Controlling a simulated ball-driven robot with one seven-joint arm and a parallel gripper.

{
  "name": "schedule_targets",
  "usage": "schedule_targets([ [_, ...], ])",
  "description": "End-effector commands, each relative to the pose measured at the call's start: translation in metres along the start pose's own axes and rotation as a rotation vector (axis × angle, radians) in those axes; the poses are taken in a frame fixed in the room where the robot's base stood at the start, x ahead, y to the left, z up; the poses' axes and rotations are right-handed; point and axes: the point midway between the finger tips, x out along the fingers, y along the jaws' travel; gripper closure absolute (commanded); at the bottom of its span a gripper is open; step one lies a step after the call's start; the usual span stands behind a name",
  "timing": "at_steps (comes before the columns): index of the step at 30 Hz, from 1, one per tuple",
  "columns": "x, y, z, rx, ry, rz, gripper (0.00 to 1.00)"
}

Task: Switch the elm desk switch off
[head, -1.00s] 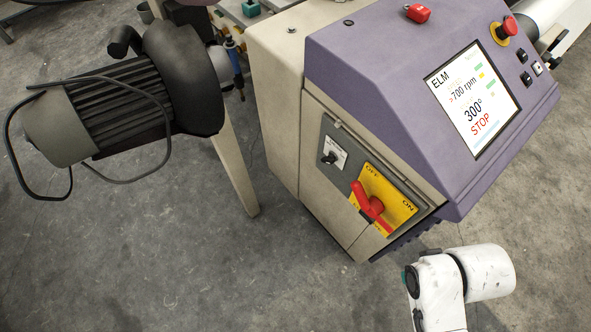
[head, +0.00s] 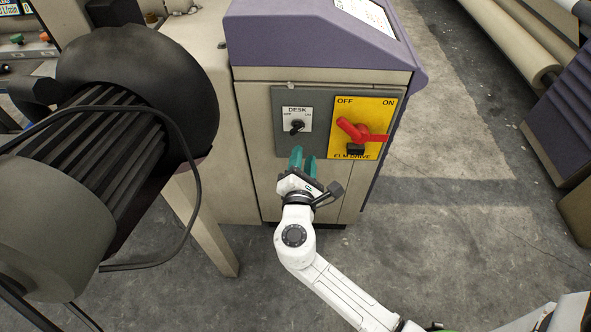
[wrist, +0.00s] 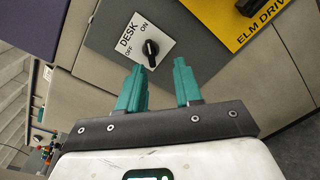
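The elm desk switch (head: 297,126) is a small black rotary knob on a white plate marked DESK, OFF and ON, set in a grey panel. It also shows in the wrist view (wrist: 151,52), just beyond my fingertips; I cannot tell surely which mark it points to. My gripper (head: 303,155) has two teal fingers, parted with nothing between them. In the head view they are just below the knob, pointing up toward the panel. In the wrist view the gripper (wrist: 159,66) shows the knob ahead, nearer the left finger, apparently untouched.
Right of the switch is the yellow ELM DRIVE plate (head: 376,110) with a protruding red handle (head: 362,133). A dark motor (head: 110,150) with a looping cable stands at left. The purple console (head: 300,40) overhangs the panel. Concrete floor is open at right.

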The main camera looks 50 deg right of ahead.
Motion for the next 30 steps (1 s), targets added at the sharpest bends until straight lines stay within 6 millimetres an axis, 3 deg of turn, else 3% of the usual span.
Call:
schedule_targets([
  [3, 0.000, 0.007, -0.012, -0.082, -0.004, 0.054, 0.66],
  [8, 0.005, 0.011, -0.014, -0.107, -0.006, 0.069, 0.66],
  [30, 0.079, 0.016, -0.013, -0.101, -0.005, 0.067, 0.66],
])
